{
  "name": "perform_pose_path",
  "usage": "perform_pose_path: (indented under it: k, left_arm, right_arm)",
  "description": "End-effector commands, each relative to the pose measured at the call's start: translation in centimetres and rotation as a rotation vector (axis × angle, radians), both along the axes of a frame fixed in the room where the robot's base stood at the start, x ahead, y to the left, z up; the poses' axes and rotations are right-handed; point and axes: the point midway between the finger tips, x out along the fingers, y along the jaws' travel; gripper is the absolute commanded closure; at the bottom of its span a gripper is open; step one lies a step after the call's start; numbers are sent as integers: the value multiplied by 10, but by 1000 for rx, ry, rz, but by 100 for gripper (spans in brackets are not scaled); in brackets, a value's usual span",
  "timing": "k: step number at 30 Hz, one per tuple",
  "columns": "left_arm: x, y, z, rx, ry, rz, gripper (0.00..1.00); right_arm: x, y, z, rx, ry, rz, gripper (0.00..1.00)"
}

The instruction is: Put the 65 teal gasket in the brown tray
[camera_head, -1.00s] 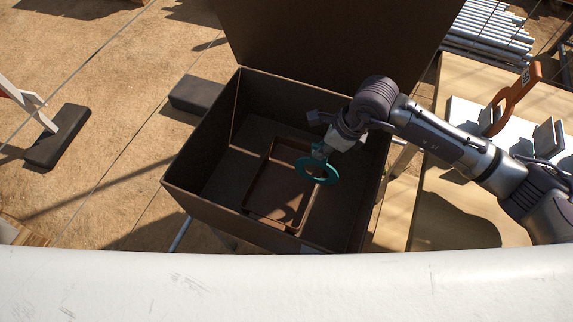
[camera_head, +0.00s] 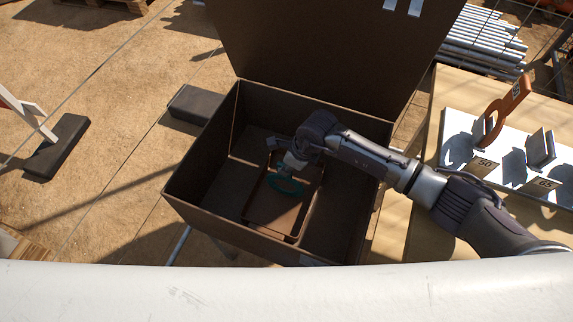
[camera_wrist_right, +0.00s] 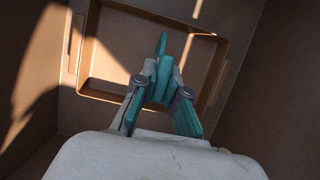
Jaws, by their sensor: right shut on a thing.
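The teal gasket (camera_head: 287,186) is a ring held by my right gripper (camera_head: 290,172) over the brown tray (camera_head: 297,224). In the right wrist view the gasket (camera_wrist_right: 161,72) shows edge-on between the two fingers of the right gripper (camera_wrist_right: 160,82), which are shut on it. The brown tray (camera_wrist_right: 100,89) lies behind it there, on the floor of the big brown box. I cannot tell whether the gasket touches the tray's bottom. My left gripper is not in view.
The big brown box (camera_head: 190,200) has high walls around the tray, with its lid (camera_head: 330,60) raised at the back. A wooden table (camera_head: 425,225) at the right holds a white board with dark stands, number labels and an orange ring (camera_head: 508,104).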

Motion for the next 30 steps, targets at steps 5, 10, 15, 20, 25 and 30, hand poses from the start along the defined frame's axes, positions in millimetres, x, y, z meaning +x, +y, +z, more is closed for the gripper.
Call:
perform_pose_path:
  k: [5, 10, 15, 20, 25, 30]
  left_arm:
    - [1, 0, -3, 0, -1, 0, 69]
    - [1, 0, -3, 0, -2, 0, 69]
    - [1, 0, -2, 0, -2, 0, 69]
    - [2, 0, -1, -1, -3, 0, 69]
    - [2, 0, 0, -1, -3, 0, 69]
    - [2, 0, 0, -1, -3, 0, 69]
  right_arm:
    - [0, 0, -2, 0, 0, 0, 100]
    - [0, 0, -2, 0, 0, 0, 69]
    - [0, 0, -2, 0, 0, 0, 64]
    - [0, 0, -1, 0, 0, 0, 64]
    - [-1, -4, 13, 0, -2, 1, 64]
    - [-5, -16, 46, 1, -4, 1, 64]
